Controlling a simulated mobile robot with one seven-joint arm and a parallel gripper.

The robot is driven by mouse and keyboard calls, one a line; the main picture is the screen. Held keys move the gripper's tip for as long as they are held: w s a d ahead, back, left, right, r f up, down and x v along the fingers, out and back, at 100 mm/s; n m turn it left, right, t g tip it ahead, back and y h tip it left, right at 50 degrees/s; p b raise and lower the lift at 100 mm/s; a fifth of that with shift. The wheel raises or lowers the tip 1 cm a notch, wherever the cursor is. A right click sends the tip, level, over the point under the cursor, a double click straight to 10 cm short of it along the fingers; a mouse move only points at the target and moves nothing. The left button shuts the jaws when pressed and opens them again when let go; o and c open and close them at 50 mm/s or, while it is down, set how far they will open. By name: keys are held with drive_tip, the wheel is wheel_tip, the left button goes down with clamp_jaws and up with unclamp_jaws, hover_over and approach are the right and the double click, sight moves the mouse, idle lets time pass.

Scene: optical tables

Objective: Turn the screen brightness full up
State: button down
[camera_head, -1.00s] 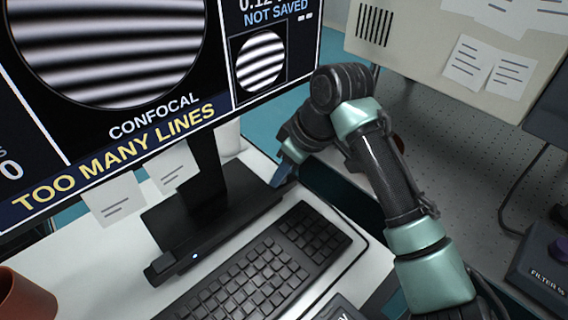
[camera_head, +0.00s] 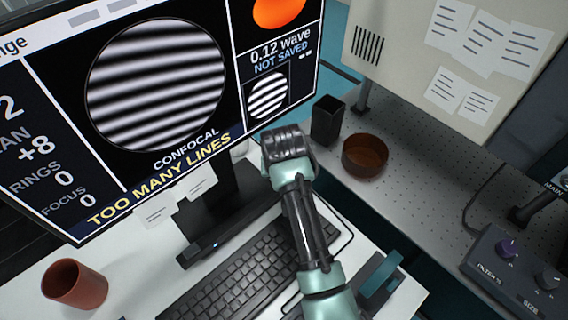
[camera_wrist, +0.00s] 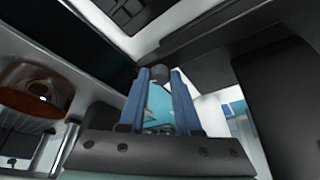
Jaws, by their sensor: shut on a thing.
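The screen (camera_head: 155,85) fills the upper left of the head view. It is lit, with light and dark stripes, "CONFOCAL" and "TOO MANY LINES". Its dark stand (camera_head: 232,185) rises behind the keyboard, and a low black bar with a small blue light (camera_head: 205,248) lies at its foot. My gripper (camera_wrist: 160,78) shows its two blue fingers in the wrist view, shut on a small dark round knob (camera_wrist: 160,72) at the end of a dark body. In the head view my own arm hides the fingers and the knob. The knob's setting cannot be read.
A keyboard (camera_head: 240,275) lies in front of the stand. A terracotta mug (camera_head: 75,287) stands at left. A brown bowl (camera_head: 365,156) and a black holder (camera_head: 327,121) stand on the perforated table beyond. A control box with knobs (camera_head: 515,265) is at lower right.

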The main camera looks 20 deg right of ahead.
drive_tip(key=m+p, duration=0.1)
drive_tip(key=m+h+p, duration=0.1)
drive_tip(key=m, duration=0.1)
drive_tip(key=m+g+p, duration=0.1)
drive_tip(key=shift+w+a+r+m, duration=0.1)
drive_tip(key=shift+a+m, duration=0.15)
drive_tip(key=shift+m, duration=0.05)
drive_tip(key=shift+w+m+g+h, duration=0.1)
drive_tip(key=shift+m+g+h, duration=0.3)
drive_tip(key=shift+m, duration=0.9)
drive_tip(key=shift+w+m+g+h, duration=0.1)
drive_tip(key=shift+m+g+h, duration=0.3)
drive_tip(key=shift+m, duration=0.9)
drive_tip(key=c, duration=0.6)
unclamp_jaws()
